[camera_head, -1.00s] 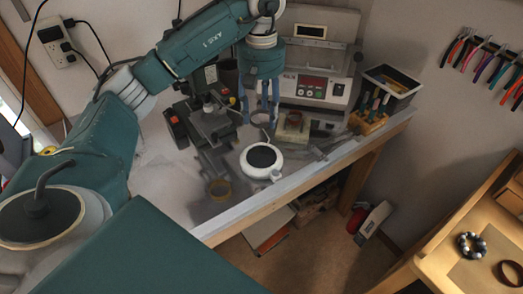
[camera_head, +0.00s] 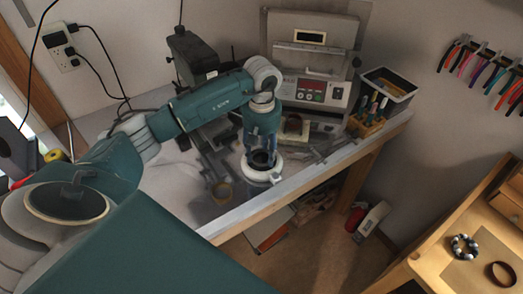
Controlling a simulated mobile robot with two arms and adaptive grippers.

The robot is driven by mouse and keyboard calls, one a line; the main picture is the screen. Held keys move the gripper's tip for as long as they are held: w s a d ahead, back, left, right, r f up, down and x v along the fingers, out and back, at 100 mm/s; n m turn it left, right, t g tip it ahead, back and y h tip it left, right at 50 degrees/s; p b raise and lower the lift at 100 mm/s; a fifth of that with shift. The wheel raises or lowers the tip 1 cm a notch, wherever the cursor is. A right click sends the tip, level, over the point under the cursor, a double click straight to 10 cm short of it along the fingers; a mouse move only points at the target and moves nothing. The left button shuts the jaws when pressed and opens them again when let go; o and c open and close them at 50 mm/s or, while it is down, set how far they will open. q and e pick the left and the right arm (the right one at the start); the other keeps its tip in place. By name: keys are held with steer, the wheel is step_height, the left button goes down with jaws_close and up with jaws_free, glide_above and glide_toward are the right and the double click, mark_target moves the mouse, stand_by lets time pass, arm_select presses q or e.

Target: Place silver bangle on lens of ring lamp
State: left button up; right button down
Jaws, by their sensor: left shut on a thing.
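The ring lamp (camera_head: 262,178), a white round body with a dark lens, lies near the front edge of the metal-topped bench (camera_head: 185,188). My left gripper (camera_head: 262,151) points straight down directly over the lens, its fingers shut on the silver bangle (camera_head: 262,159). The bangle is at or just above the lens. I cannot tell whether it touches, as the fingers cover part of it and of the lens. My right gripper is not in view.
A bead bracelet (camera_head: 464,246) and brown bangle (camera_head: 502,273) lie on another bench.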

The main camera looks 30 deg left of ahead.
arm_select(q)
steer(key=shift+f, duration=0.1)
steer(key=o, duration=1)
steer(key=shift+f, duration=0.1)
steer(key=o, duration=0.5)
steer(key=shift+c, duration=0.2)
